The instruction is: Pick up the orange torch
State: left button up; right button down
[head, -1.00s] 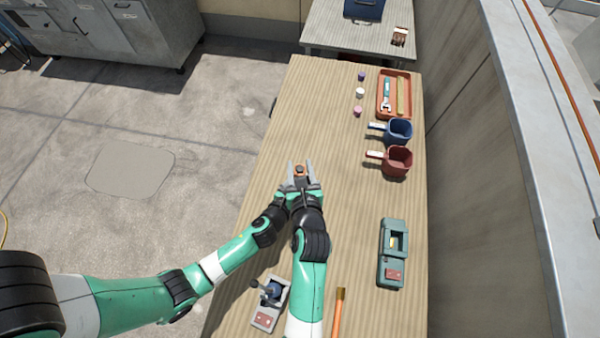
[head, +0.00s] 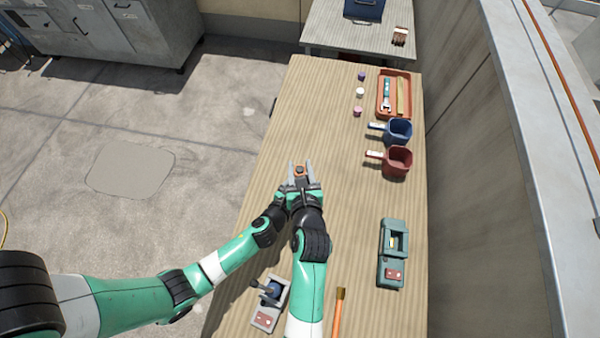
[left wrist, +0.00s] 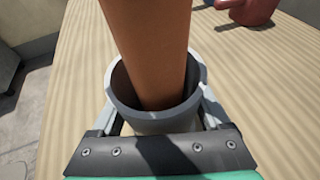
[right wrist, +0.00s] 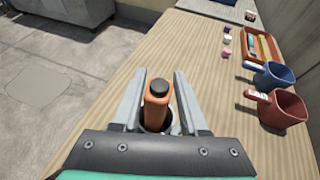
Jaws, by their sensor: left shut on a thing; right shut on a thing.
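The orange torch (head: 299,177), with a dark cap, stands between the fingers of my right gripper (head: 301,166), over the wooden table. In the right wrist view the torch (right wrist: 157,104) shows between the two grey fingers (right wrist: 159,88), which are shut on it. In the left wrist view the torch's orange body (left wrist: 150,45) stands in a grey cup (left wrist: 155,122). My left gripper (left wrist: 156,110) is shut on this cup. In the head view the left gripper is mostly hidden behind the right arm. The exact contact points are hidden.
A red mug (head: 397,162) and a blue mug (head: 398,131) stand right of the grippers. Beyond is an orange tray (head: 381,112) with tools. A green device (head: 392,270) and a grey device (head: 267,322) lie nearer. The table's middle is clear; a wall (head: 480,170) runs along the right.

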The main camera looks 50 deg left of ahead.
dwell(0.5)
notch_tip(320, 180, up, 10)
jog(key=shift+r, duration=0.1)
pick_arm(q)
jog(key=o, duration=1.3)
jog(key=shift+s+d+r, duration=0.1)
jog(key=shift+s+r, duration=0.05)
jog(key=p+v, duration=0.3)
jog(key=v, duration=0.5)
jog(key=shift+s, duration=0.3)
pick_arm(e)
notch_tip(320, 180, up, 3)
jog(key=shift+r, duration=0.2)
